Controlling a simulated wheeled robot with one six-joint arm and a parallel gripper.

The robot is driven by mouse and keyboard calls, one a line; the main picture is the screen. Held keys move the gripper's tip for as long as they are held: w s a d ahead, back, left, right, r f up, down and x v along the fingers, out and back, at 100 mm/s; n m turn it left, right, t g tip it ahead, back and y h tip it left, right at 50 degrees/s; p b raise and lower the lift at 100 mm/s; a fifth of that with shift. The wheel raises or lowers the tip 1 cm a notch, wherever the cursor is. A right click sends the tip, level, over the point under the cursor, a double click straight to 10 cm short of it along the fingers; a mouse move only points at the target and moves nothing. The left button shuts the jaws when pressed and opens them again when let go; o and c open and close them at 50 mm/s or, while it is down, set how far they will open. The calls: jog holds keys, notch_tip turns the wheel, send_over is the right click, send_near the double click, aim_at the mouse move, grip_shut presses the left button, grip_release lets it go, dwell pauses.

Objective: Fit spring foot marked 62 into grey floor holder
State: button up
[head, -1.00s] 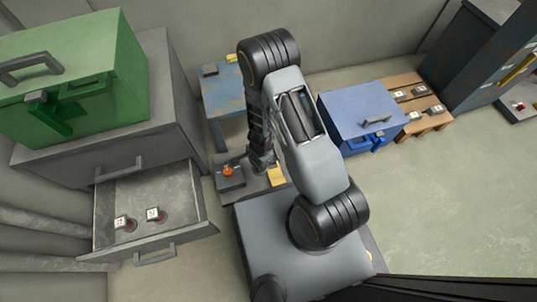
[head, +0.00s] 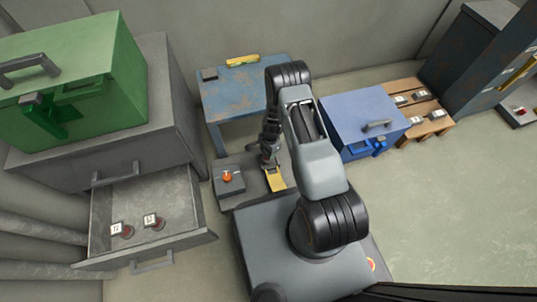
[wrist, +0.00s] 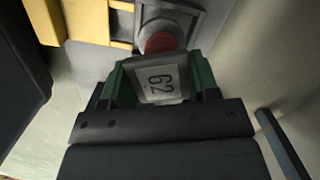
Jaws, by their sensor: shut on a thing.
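The spring foot marked 62 (wrist: 162,83) is held between the green fingers of my gripper (wrist: 160,80) in the wrist view. Its white label faces the camera, and its red part (wrist: 165,42) points away from my gripper. A grey square holder (wrist: 180,22) shows right behind the red part. I cannot tell whether the foot sits in it or is just above it. In the head view my gripper (head: 268,160) is low over the grey floor plate beside a yellow piece (head: 276,180). The foot is hidden there by my arm.
A box with an orange button (head: 228,178) stands left of my gripper. An open drawer (head: 185,215) at left holds two other labelled feet (head: 121,230). A blue table (head: 230,95) stands behind, and a blue box (head: 360,115) stands right.

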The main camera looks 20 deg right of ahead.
jog(key=shift+w+d+f+b, duration=0.15)
jog(key=shift+f+b, duration=0.3)
jog(key=shift+f, duration=0.5)
jog(key=shift+w+d+f+b, duration=0.15)
jog(key=shift+f+b, duration=0.25)
jog(key=shift+f, duration=0.55)
jog(key=shift+a, duration=0.1)
jog(key=shift+f, duration=0.3)
jog(key=o, duration=1.1)
